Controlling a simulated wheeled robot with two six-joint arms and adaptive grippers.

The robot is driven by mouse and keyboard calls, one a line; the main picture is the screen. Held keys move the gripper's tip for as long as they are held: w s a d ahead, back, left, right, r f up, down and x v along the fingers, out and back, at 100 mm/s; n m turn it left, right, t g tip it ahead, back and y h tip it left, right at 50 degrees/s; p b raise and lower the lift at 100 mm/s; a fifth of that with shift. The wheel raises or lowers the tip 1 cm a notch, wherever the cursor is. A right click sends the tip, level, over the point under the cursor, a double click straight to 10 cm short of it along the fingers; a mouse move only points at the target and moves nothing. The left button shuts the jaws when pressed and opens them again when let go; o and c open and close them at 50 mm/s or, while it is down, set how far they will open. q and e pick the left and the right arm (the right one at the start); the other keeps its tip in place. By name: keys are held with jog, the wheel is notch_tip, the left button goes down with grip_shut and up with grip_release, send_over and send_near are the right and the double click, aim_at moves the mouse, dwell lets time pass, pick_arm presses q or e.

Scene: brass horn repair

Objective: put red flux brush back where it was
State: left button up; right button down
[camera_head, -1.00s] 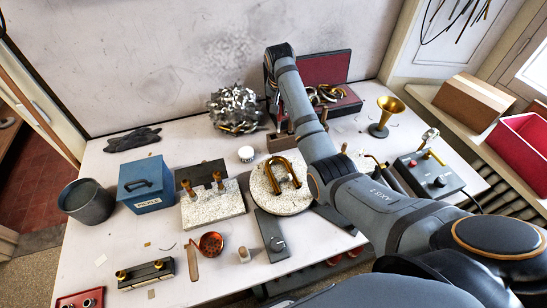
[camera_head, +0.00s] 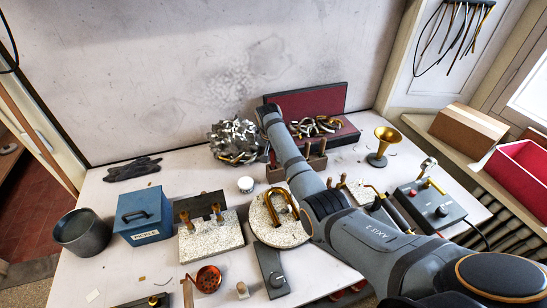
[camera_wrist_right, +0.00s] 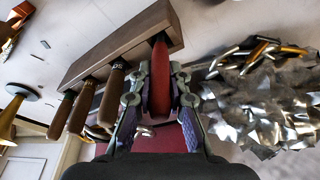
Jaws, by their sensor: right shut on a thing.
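The red flux brush (camera_wrist_right: 161,82) shows in the right wrist view as a red handle between the fingers of my right gripper (camera_wrist_right: 158,88), which is shut on it. Its far end meets the end of the wooden tool rack (camera_wrist_right: 112,45); I cannot tell whether it sits inside a slot. The rack holds several brown-handled tools (camera_wrist_right: 84,101) in a row beside the brush. My left gripper is out of view.
A pile of crumpled silvery metal (camera_head: 236,140) lies close to the rack. A red-lined case (camera_head: 345,137) stands behind it, a brass bell (camera_head: 384,142) to the right. A round stone plate (camera_head: 268,228) with a brass bow (camera_head: 277,207) is in front.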

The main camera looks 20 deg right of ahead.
jog(key=shift+f, duration=0.7)
jog(key=shift+f, duration=0.1)
jog(key=c, duration=1.3)
grip_release()
jog(key=b+v, duration=0.1)
jog(key=v, duration=1.1)
jog(key=shift+w+d, duration=0.1)
jog(key=shift+d, duration=0.05)
